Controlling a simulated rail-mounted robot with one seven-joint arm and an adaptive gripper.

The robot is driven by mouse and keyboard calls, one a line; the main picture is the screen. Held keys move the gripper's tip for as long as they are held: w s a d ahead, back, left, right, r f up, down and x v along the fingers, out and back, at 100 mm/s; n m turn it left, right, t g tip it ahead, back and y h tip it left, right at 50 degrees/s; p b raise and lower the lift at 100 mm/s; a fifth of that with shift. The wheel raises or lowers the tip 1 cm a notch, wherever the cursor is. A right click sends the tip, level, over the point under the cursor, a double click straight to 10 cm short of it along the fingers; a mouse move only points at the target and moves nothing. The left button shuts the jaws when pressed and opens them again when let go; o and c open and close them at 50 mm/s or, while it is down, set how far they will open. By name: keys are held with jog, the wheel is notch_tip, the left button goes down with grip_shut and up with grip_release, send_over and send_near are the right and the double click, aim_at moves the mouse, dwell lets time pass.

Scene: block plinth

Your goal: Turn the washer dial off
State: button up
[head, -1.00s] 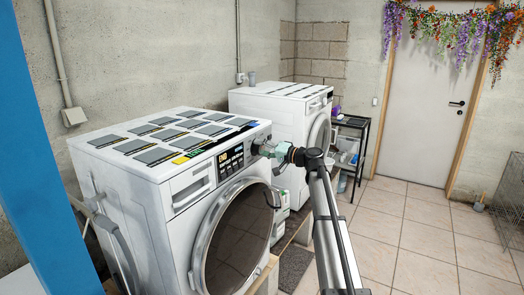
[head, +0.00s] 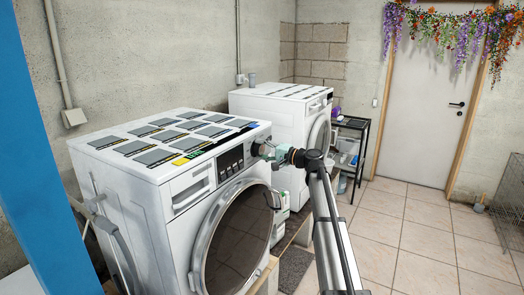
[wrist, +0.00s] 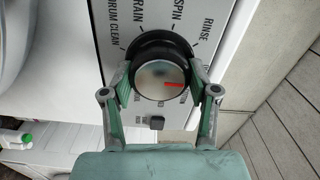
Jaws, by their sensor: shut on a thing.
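The white washer (head: 140,215) stands at the left in the head view, with its round dark door facing right. Its dial (head: 257,149) is at the right end of the control panel (head: 231,161), whose display is dark. In the wrist view the dial (wrist: 158,78) has a silver face, a black rim and a red mark toward the right. Labels such as DRAIN, SPIN and RINSE curve around it. My gripper (head: 268,151) is at the dial. In the wrist view its fingers (wrist: 160,90) are shut on the dial's two sides.
A second white machine (head: 275,105) stands behind the washer. A black rack (head: 350,145) is beside it. Flat panels lie on the washer's top. The tiled floor (head: 410,230) to the right is open, up to a white door (head: 428,100).

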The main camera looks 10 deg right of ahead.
jog(key=o, duration=1.2)
jog(key=shift+w, duration=0.1)
jog(key=shift+c, duration=0.2)
jog(key=v, duration=1.2)
